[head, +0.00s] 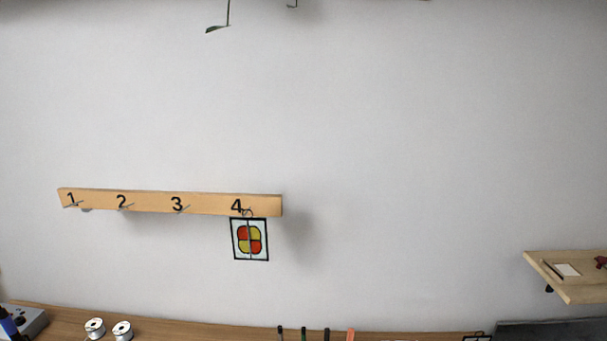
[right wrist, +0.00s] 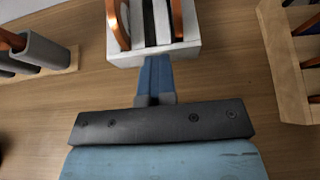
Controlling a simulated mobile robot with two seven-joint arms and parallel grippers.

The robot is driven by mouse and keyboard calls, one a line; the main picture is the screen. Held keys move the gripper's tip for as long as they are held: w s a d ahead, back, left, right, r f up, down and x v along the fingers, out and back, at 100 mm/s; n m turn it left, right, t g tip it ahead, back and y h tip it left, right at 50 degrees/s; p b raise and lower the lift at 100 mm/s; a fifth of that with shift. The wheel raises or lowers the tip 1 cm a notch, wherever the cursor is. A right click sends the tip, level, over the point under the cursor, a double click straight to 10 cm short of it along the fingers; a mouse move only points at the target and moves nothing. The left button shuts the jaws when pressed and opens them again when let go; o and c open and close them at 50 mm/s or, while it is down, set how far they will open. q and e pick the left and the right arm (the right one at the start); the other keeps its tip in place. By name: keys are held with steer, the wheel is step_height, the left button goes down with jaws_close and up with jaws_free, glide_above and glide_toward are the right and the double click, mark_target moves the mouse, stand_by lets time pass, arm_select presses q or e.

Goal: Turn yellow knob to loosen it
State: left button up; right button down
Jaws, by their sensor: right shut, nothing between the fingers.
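I see no yellow knob in either view. My right gripper (right wrist: 155,72) shows in the right wrist view, with its blue fingers together and nothing seen between them. It points toward a pale box (right wrist: 186,50) with copper-coloured curved pieces and dark strips at the top of that view. I cannot tell whether the fingertips touch the box. Neither gripper shows in the head view, which faces the wall above the bench.
A numbered wooden hook rail (head: 150,200) is on the wall, with a red and yellow glass panel (head: 250,239) under hook 4. Two white spools (head: 95,327) stand on the bench. A wooden shelf (head: 580,287) is at right. A wooden rack (right wrist: 284,70) is right of my gripper.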

steer(key=shift+w+a+r+p, duration=0.1)
steer(key=shift+a+r+p, duration=0.05)
steer(key=shift+a+p, duration=0.35)
steer(key=shift+w+a+r+p, duration=0.15)
steer(key=shift+a+p, duration=0.2)
steer(key=shift+p, duration=0.2)
steer(key=shift+s+a+f, duration=0.15)
steer(key=shift+a+f, duration=0.2)
steer(key=shift+r, duration=0.2)
steer(key=shift+s+a+r, duration=0.1)
steer(key=shift+s, duration=1.35)
steer(key=shift+s+a, duration=0.1)
steer(key=shift+s, duration=1.35)
steer(key=shift+w, duration=0.1)
